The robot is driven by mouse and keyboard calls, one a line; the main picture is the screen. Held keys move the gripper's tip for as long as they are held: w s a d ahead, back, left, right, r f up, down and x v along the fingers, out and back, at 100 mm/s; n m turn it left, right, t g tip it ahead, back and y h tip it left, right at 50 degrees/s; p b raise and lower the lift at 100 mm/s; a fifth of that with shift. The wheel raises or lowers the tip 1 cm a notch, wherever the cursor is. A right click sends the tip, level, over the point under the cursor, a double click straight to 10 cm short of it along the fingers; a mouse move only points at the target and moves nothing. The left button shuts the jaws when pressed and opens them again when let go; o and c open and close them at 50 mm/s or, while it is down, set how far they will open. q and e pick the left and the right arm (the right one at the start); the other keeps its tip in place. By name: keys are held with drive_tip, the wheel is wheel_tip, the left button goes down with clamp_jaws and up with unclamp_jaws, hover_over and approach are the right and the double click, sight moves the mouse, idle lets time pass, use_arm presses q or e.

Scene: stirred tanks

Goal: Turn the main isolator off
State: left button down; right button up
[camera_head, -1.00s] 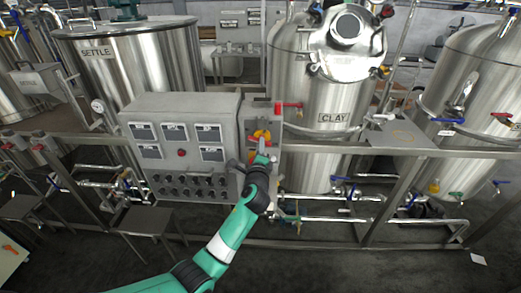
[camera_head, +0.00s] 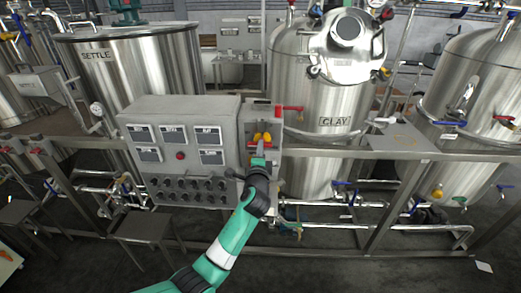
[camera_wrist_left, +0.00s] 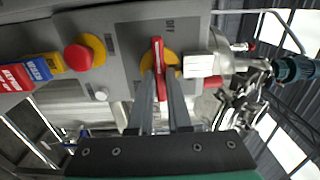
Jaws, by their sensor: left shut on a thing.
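The main isolator is a red handle (camera_wrist_left: 158,68) on a yellow disc (camera_wrist_left: 147,62), set on a grey panel. In the left wrist view the handle runs up and down the picture, and its upper end is close to a sideways "OFF" label (camera_wrist_left: 170,25). My left gripper (camera_wrist_left: 160,80) has its two fingers on either side of the handle, shut on it. In the head view my left gripper (camera_head: 260,153) is at the narrow panel right of the control box; it partly hides the isolator, and a yellow part (camera_head: 266,137) shows above it. My right gripper is not in view.
A red emergency button (camera_wrist_left: 78,57) on a yellow base is on the same panel. The grey control box (camera_head: 180,110) with switches is just left. A steel rail (camera_head: 400,153) and pipes run right, before the CLAY tank (camera_head: 310,100).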

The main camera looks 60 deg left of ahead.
use_arm(q)
drive_tip(key=c, duration=0.9)
unclamp_jaws()
drive_tip(key=shift+o, duration=0.2)
drive_tip(key=p+v, duration=0.2)
drive_tip(key=v, duration=0.9)
drive_tip(key=shift+s+d, duration=0.2)
drive_tip(key=shift+d, duration=0.1)
